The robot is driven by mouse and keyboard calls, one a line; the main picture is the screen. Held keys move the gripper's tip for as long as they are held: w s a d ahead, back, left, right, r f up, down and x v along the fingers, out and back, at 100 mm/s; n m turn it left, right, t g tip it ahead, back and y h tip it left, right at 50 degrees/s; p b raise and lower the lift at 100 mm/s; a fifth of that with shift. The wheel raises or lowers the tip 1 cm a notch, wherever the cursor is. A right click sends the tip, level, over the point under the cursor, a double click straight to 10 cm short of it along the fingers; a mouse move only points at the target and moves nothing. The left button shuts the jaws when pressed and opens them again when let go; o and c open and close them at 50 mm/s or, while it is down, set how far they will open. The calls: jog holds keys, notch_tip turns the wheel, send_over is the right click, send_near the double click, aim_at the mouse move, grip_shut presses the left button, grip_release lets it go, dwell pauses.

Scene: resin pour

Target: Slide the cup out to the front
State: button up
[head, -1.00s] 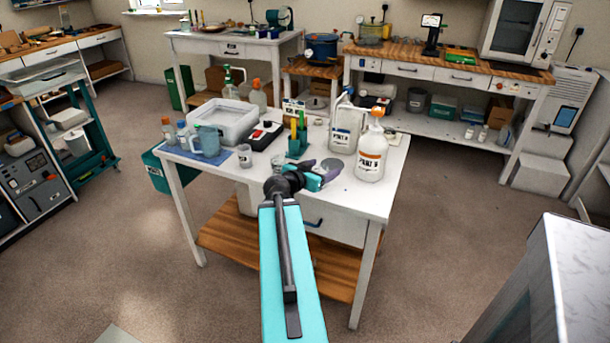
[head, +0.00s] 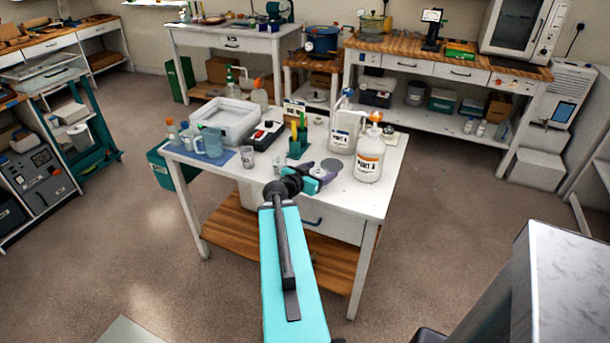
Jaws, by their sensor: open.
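A small clear cup with markings (head: 247,158) stands upright on the white worktable (head: 345,199), near its front left, beside the blue mat (head: 181,154). My gripper (head: 324,176) is over the front middle of the table, to the right of this cup and apart from it. It is seen from behind, with dark and teal parts showing. Its jaws are open, and I see nothing held between them. A small clear shape (head: 277,165) shows just left of the gripper, partly hidden by my wrist; I cannot tell what it is.
A blue jug (head: 211,143) and small bottles stand at the left, before a white tray (head: 246,127). A green holder (head: 294,150) stands behind my gripper. A white jug (head: 342,134) and an orange-capped bottle (head: 369,160) stand at right. The table's front right is clear.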

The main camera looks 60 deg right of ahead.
jog(key=shift+p+v, duration=0.9)
jog(key=shift+p, duration=2.95)
jog(key=p+v, duration=0.1)
jog(key=v, duration=0.1)
jog(key=shift+s+a+r, duration=0.1)
jog(key=shift+a+r, duration=0.1)
jog(key=shift+a, duration=0.2)
jog(key=shift+p+v, duration=2.65)
jog(key=shift+p, duration=1.45)
jog(key=shift+a+f, duration=0.1)
jog(key=shift+f, duration=0.05)
